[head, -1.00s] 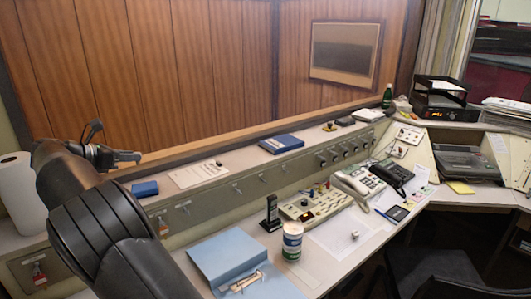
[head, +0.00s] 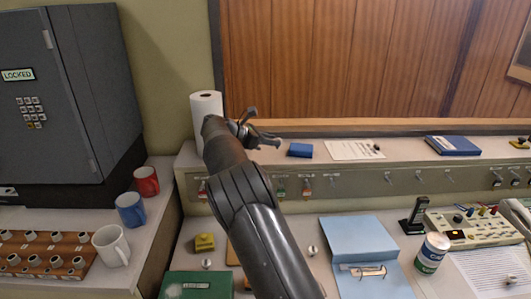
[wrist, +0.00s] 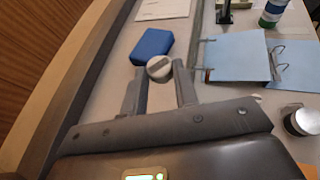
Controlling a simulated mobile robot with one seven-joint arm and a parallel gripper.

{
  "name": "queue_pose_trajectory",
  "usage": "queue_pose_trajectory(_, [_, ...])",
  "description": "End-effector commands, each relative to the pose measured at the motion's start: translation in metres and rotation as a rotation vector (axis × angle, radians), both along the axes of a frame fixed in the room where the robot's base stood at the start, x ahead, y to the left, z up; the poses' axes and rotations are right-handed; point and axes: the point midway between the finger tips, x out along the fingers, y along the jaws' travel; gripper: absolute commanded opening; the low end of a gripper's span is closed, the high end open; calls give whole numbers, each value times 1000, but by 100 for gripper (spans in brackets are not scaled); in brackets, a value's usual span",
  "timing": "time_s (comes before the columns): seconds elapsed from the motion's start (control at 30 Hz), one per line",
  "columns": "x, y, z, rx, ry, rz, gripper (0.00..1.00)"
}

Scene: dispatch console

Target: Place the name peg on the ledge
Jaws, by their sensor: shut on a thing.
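My gripper (head: 264,141) is over the left part of the ledge (head: 400,150), just left of a small blue box. In the wrist view my gripper (wrist: 160,80) is shut on the name peg (wrist: 160,68), a round pale knob with a dark bar across its face. The peg shows between the fingertips, close to the near end of the blue box. In the head view the peg is too small to make out. I cannot tell whether it touches the ledge, which also shows in the wrist view (wrist: 118,62).
The blue box (head: 299,150), a paper sheet (head: 352,150) and a blue book (head: 453,145) lie on the ledge. A paper roll (head: 206,104) stands behind my arm. Mugs (head: 131,210) and a wooden peg board (head: 45,252) are at left. A blue binder (head: 358,238) lies below.

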Motion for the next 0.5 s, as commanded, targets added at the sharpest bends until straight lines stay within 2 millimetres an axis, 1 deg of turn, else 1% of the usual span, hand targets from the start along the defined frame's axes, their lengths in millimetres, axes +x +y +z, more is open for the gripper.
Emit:
queue_pose_trajectory(0.03, [3,7,-5,-2,-1,0,3])
queue_pose_trajectory(0.1, [7,14,-9,-1,-2,1,3])
queue_pose_trajectory(0.2, [9,21,-13,0,-2,-1,3])
queue_pose_trajectory(0.37, [10,23,-20,-1,1,-1,3])
queue_pose_trajectory(0.5, [9,23,-39,-2,2,-1,3])
